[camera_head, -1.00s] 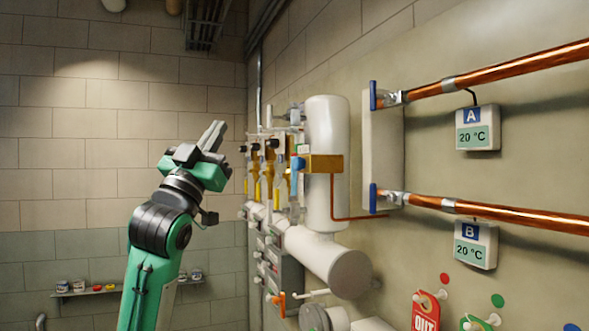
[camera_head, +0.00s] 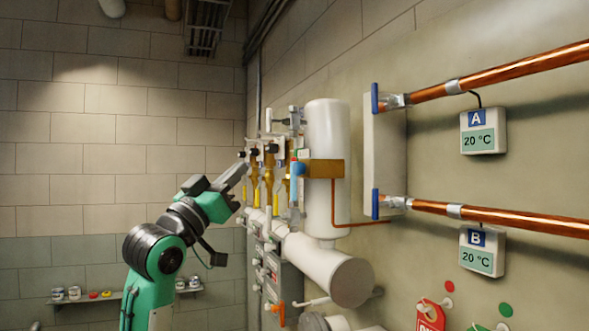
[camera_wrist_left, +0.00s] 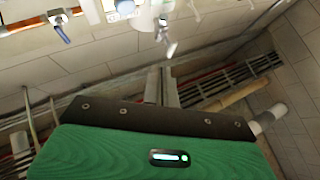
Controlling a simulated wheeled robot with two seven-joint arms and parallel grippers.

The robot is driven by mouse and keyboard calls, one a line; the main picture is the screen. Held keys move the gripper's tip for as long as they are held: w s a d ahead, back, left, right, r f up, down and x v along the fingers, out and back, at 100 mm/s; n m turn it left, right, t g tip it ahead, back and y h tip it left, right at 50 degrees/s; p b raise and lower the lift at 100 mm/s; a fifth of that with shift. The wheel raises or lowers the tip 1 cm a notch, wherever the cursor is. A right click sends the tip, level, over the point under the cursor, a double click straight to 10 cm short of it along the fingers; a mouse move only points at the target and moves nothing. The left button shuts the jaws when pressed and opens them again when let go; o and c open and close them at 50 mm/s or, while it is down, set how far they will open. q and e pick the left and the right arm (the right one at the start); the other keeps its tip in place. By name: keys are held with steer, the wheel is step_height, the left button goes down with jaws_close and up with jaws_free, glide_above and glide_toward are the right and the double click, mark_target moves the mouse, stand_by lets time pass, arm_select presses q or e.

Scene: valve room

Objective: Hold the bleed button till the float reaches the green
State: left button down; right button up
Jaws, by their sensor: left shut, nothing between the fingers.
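My left gripper (camera_head: 240,173) is raised, shut and empty, just left of a row of wall fittings in the head view. Its fingers (camera_wrist_left: 161,86) point up in the left wrist view. The row has upright tubes with yellow lower parts (camera_head: 268,172) and black knobs (camera_head: 271,149). I cannot tell which part is the bleed button. No float or green band can be made out at this size. Whether the fingertips touch the nearest fitting is unclear; they seem apart. My right gripper is not in view.
A white cylinder (camera_head: 325,120) with a brass block (camera_head: 325,169) and a horizontal white vessel (camera_head: 350,282) stand right of the fittings. Copper pipes (camera_head: 520,221) cross the right wall. A small shelf (camera_head: 110,298) is at the lower left. The air left of my arm is clear.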

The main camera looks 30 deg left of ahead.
mark_target(299, 169)
arm_select(q)
steer(key=w+d+p, duration=0.1)
steer(key=w+d, duration=0.4)
steer(key=w, duration=0.1)
steer(key=shift+p, duration=0.3)
steer(key=shift+d, duration=0.1)
stand_by(0.7)
steer(key=shift+w+d, duration=0.1)
steer(key=shift+w, duration=0.05)
stand_by(1.0)
steer(key=shift+w+d, duration=0.2)
steer(key=shift+w+d+p, duration=0.3)
steer(key=shift+w+p, duration=0.05)
steer(key=shift+w, duration=0.05)
stand_by(0.9)
steer(key=shift+s+a, duration=0.1)
stand_by(0.8)
steer(key=shift+s+a, duration=0.45)
steer(key=shift+s, duration=0.15)
